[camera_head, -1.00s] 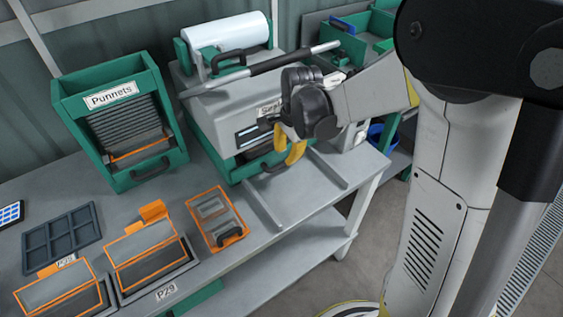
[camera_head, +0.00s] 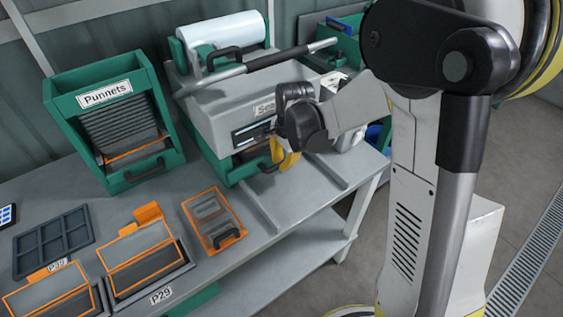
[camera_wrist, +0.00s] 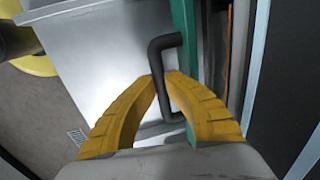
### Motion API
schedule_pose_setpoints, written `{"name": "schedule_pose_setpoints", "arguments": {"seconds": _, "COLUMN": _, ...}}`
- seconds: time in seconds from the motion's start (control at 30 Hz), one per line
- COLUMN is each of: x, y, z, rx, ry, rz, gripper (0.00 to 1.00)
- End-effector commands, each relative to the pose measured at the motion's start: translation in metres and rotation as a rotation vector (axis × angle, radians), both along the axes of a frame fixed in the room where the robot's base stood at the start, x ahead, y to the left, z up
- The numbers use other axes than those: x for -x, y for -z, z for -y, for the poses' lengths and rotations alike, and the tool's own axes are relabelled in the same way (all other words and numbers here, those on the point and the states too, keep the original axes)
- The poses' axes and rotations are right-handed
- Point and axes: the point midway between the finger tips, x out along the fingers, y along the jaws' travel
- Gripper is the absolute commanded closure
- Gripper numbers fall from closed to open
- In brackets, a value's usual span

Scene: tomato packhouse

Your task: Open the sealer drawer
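The sealer (camera_head: 225,110) is a grey machine with a green lower part on the bench. Its drawer has a green front (camera_head: 238,172), low on the side facing the bench's front edge, with a dark bracket handle (camera_head: 268,166). My gripper (camera_head: 277,164) is at this handle and hides part of the front. In the wrist view, the yellow fingertips of my gripper (camera_wrist: 163,76) close around the dark handle (camera_wrist: 155,56), whose bar passes between them. Behind the green front (camera_wrist: 183,20), a narrow gap shows an orange line. I cannot tell how far the drawer stands out.
A green Punnets dispenser (camera_head: 60,105) stands left of the sealer. Orange-framed trays (camera_head: 213,218) and a dark compartment tray (camera_head: 52,243) lie on the bench (camera_head: 245,235). Two raised rails (camera_head: 250,208) run from the sealer toward the front edge. A white film roll (camera_head: 220,32) tops the sealer.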

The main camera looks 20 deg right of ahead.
Motion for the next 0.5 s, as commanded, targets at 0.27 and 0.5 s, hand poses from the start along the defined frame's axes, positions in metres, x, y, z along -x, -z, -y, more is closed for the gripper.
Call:
{"name": "schedule_pose_setpoints", "arguments": {"seconds": 0.27, "x": 0.008, "y": 0.001, "z": 0.002, "rx": 0.001, "ry": 0.0, "rz": -0.002, "gripper": 1.0}}
{"name": "schedule_pose_setpoints", "arguments": {"seconds": 0.5, "x": 0.045, "y": 0.001, "z": 0.014, "rx": 0.0, "ry": 0.002, "rz": -0.003, "gripper": 1.0}}
